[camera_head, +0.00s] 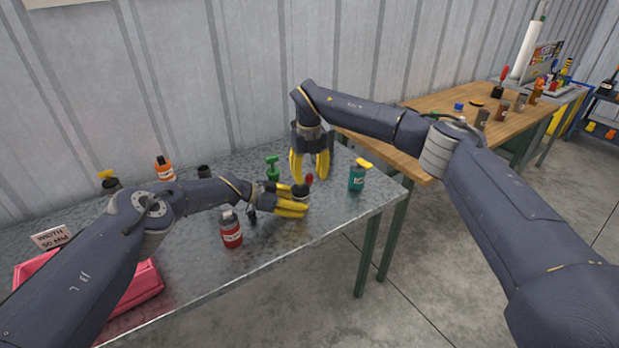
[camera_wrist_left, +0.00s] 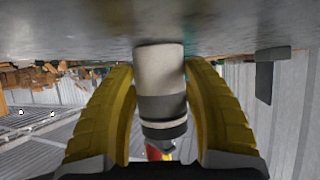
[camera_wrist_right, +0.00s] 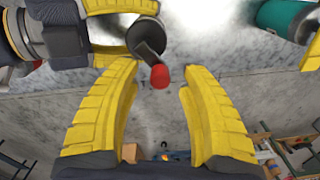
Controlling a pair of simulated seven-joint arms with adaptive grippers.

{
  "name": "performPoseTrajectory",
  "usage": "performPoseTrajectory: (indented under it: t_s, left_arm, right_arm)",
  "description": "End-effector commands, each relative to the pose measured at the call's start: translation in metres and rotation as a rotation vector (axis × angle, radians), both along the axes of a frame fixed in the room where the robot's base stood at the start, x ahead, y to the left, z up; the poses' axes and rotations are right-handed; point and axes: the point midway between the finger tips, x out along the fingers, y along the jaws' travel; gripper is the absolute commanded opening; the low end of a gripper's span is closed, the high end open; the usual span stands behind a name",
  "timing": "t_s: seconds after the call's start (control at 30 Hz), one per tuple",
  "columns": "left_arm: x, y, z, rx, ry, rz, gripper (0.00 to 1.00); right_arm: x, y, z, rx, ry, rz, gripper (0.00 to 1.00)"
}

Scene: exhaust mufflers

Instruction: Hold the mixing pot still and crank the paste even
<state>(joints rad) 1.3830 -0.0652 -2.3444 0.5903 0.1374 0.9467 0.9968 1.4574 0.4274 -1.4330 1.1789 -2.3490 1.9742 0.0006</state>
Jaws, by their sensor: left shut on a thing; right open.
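The mixing pot (camera_head: 301,191) stands upright on the metal table, small and partly hidden by fingers in the head view. The left wrist view shows its pale and grey body (camera_wrist_left: 160,75) with dark bands. My left gripper (camera_head: 298,201) is shut around the pot, a yellow finger on each side. A crank arm with a red knob (camera_wrist_right: 160,76) sits on the dark lid (camera_wrist_right: 146,37) in the right wrist view. My right gripper (camera_head: 309,177) points down above and behind the pot. It is open and empty, with the red knob just beyond its fingertips.
A teal bottle (camera_head: 356,178) with a yellow cap stands right of the pot. A red bottle (camera_head: 231,231) stands near the front edge, and a green bottle (camera_head: 273,170) behind my left gripper. A pink tray (camera_head: 142,289) is at the left. A wooden bench (camera_head: 440,102) is at the right.

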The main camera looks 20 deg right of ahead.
Motion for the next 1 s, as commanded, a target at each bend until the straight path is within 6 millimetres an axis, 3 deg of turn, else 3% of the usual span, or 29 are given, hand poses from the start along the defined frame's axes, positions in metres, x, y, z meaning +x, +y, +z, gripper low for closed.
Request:
performPoseTrajectory:
  t_s: [0.53, 0.9, 1.0]
  left_arm:
    - [0.0001, -0.0001, 0.0002, 0.000, 0.000, 0.000, 0.33]
    - [0.0001, 0.0000, 0.0002, 0.000, 0.000, 0.000, 0.33]
    - [0.0001, 0.0000, 0.0001, 0.000, 0.000, 0.000, 0.33]
  right_arm:
    - [0.0001, 0.0001, -0.0100, 0.000, 0.000, 0.000, 0.43]
    - [0.0001, 0.0000, -0.0098, 0.000, 0.000, 0.000, 0.00]
    - [0.0001, 0.0000, -0.0098, 0.000, 0.000, 0.000, 0.00]
